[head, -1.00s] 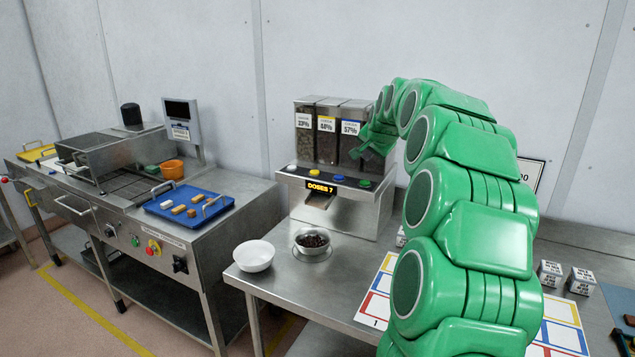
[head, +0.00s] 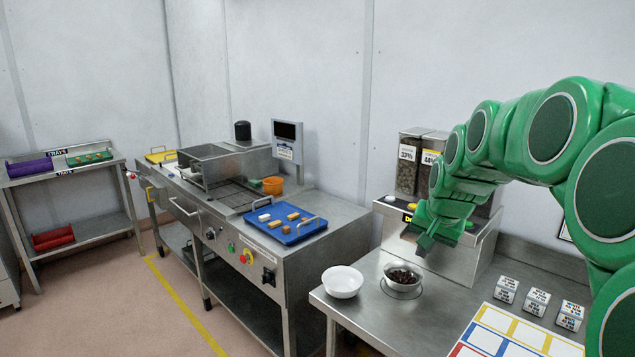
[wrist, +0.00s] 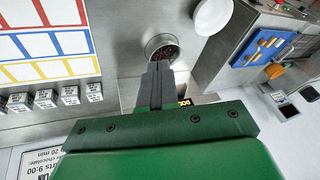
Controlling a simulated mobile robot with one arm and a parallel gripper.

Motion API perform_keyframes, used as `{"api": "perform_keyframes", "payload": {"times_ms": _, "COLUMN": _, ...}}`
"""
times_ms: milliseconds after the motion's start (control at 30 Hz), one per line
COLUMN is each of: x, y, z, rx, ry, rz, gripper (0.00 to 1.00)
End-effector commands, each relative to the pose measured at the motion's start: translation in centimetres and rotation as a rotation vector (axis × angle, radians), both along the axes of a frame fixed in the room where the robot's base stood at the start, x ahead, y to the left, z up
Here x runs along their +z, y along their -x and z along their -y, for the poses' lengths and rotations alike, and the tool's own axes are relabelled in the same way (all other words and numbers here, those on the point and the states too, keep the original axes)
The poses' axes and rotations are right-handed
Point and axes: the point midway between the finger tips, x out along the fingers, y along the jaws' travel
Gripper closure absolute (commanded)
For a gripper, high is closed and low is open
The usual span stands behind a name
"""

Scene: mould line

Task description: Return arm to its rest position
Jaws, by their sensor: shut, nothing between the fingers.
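My green arm reaches in from the right in the head view. My gripper (head: 426,243) is shut and empty, in front of the steel dispenser (head: 482,250). It hangs a little above and beyond the metal bowl of dark pieces (head: 403,284). In the wrist view my gripper (wrist: 158,68) shows as closed dark fingers, and the metal bowl (wrist: 150,44) appears just past their tips. Whether the fingers touch anything there is not visible, but they look apart from the bowl.
A white bowl (head: 342,282) stands left of the metal bowl. Several white label cubes (head: 537,300) and a coloured grid card (head: 490,341) lie on the right. A blue tray (head: 302,236) with small bars sits on the machine at left. A rack (head: 78,213) stands farther left.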

Motion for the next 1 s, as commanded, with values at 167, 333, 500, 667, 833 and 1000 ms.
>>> {"api": "perform_keyframes", "payload": {"times_ms": 167, "x": -1.3, "y": 6.1, "z": -2.9, "rx": 0.095, "ry": 0.031, "rz": -0.086, "gripper": 1.00}}
{"api": "perform_keyframes", "payload": {"times_ms": 333, "x": -2.8, "y": 12.2, "z": -5.0, "rx": 0.180, "ry": 0.056, "rz": -0.175, "gripper": 1.00}}
{"api": "perform_keyframes", "payload": {"times_ms": 500, "x": -4.3, "y": 18.2, "z": -6.3, "rx": 0.255, "ry": 0.081, "rz": -0.258, "gripper": 1.00}}
{"api": "perform_keyframes", "payload": {"times_ms": 667, "x": -5.9, "y": 24.1, "z": -7.2, "rx": 0.324, "ry": 0.101, "rz": -0.340, "gripper": 1.00}}
{"api": "perform_keyframes", "payload": {"times_ms": 833, "x": -7.6, "y": 30.2, "z": -7.7, "rx": 0.389, "ry": 0.118, "rz": -0.425, "gripper": 1.00}}
{"api": "perform_keyframes", "payload": {"times_ms": 1000, "x": -9.0, "y": 35.3, "z": -7.7, "rx": 0.438, "ry": 0.128, "rz": -0.497, "gripper": 1.00}}
